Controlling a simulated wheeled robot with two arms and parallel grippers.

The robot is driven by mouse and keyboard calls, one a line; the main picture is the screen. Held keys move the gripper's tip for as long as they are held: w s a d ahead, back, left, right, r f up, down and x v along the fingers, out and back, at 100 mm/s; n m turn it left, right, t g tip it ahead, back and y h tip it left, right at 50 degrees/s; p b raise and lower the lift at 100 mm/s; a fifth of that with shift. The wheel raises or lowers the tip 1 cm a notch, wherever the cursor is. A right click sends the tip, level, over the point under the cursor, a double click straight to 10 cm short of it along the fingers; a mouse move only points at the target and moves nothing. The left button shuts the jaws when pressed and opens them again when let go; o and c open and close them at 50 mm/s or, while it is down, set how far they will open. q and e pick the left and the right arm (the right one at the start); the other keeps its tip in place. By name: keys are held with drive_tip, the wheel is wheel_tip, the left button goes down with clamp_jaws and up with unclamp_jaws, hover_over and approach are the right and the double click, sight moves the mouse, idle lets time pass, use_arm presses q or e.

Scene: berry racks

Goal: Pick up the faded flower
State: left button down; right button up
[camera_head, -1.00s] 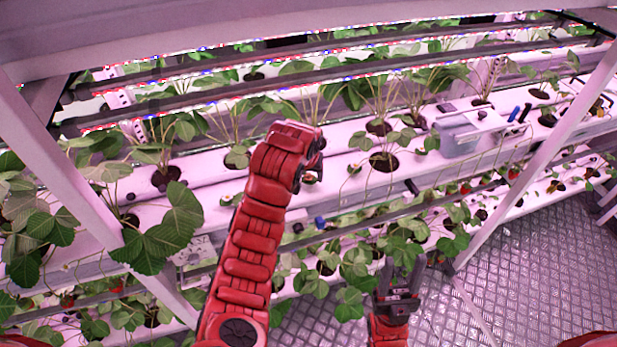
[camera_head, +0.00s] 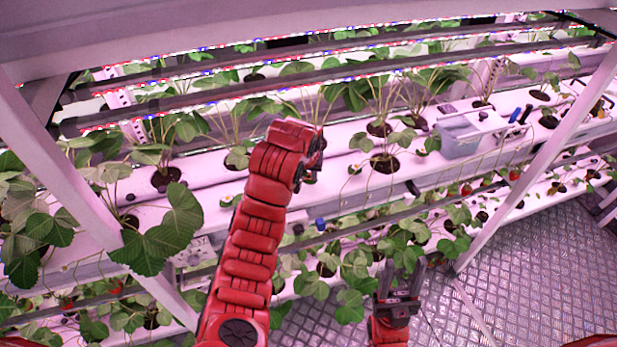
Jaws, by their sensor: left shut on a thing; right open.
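My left gripper (camera_head: 313,162) is at the end of the red arm, over the front edge of the middle white growing channel. It is shut on a small pale thing (camera_head: 310,178) just below its tip, mostly hidden by the gripper. I cannot tell for sure whether this is the faded flower. I cannot make out a faded flower anywhere else. My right gripper (camera_head: 402,275) is lower, in front of the lower plants, with its dark fingers apart and nothing visible between them.
A slanted white post (camera_head: 540,165) stands at right, and large leaves (camera_head: 165,235) hang at left. The metal floor (camera_head: 540,280) at lower right is clear.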

sight(309, 173)
use_arm(q)
drive_tip(key=shift+r+b, duration=0.35)
wheel_tip(309, 173, up, 2)
drive_tip(key=shift+r, duration=0.2)
drive_tip(key=s+p, duration=0.1)
drive_tip(key=s+a+p, duration=0.1)
drive_tip(key=shift+s+r, duration=0.2)
drive_tip(key=shift+s, duration=0.1)
drive_tip(key=s+a, duration=0.5)
drive_tip(key=s, duration=0.7)
drive_tip(key=shift+s+r, duration=0.15)
drive_tip(key=shift+r, duration=0.3)
drive_tip(key=c, duration=1.3)
unclamp_jaws()
clamp_jaws()
